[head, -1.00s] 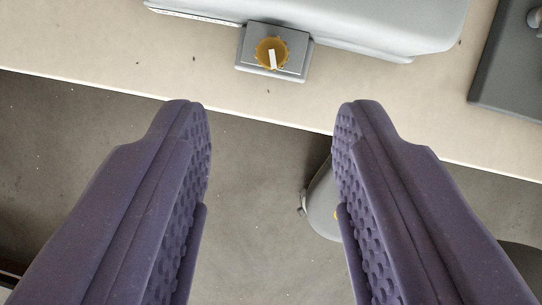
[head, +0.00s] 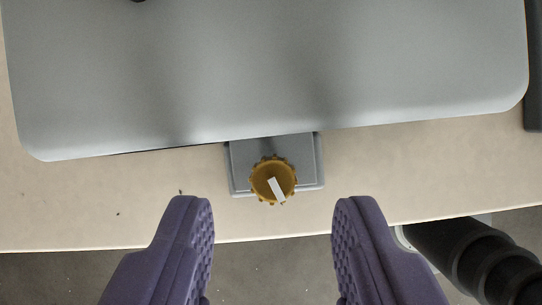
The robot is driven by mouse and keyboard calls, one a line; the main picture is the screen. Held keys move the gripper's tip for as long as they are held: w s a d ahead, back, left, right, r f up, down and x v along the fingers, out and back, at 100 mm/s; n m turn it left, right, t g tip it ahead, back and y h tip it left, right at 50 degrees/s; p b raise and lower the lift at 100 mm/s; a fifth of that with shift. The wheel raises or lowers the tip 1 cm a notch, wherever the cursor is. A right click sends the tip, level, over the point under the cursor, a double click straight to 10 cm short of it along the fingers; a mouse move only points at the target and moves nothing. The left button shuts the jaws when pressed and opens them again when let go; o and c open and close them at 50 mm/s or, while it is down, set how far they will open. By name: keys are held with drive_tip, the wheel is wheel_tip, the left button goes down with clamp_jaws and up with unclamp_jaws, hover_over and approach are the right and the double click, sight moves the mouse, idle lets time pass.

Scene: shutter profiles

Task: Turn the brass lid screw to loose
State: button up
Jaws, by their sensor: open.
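The brass lid screw (head: 272,181) is a round knob with a scalloped rim and a white pointer bar across its top. It sits on a small grey block (head: 306,165) at the front edge of a large grey lid (head: 270,75). The pointer bar slants from upper left to lower right. My gripper (head: 272,210) has two purple, textured fingers, open wide. Its fingertips are lower in the picture than the screw, one to each side, and do not touch it.
The beige table (head: 80,205) ends just below the screw, with the dark floor (head: 270,275) beyond its edge. A black ribbed cylinder (head: 480,260) shows at lower right. A dark object (head: 533,70) stands at the right edge.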

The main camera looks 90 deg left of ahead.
sight(274, 177)
drive_tip(key=shift+x, duration=1.15)
clamp_jaws()
drive_tip(key=shift+f+n+b, duration=0.2)
drive_tip(key=shift+n+b, duration=0.3)
drive_tip(key=shift+b, duration=0.5)
drive_tip(key=shift+s+n+t+b, duration=0.1)
drive_tip(key=shift+n+t+b, duration=0.3)
drive_tip(key=shift+n+b, duration=0.25)
drive_tip(key=shift+s+d+r+n+t+y+b, duration=0.15)
drive_tip(key=shift+n+t+y+b, duration=0.1)
drive_tip(key=shift+n, duration=0.4)
drive_tip(key=shift+a+r+n+t+y+b, duration=0.15)
drive_tip(key=shift+n+y+b, duration=0.1)
drive_tip(key=shift+n, duration=0.35)
drive_tip(key=shift+d, duration=0.1)
unclamp_jaws()
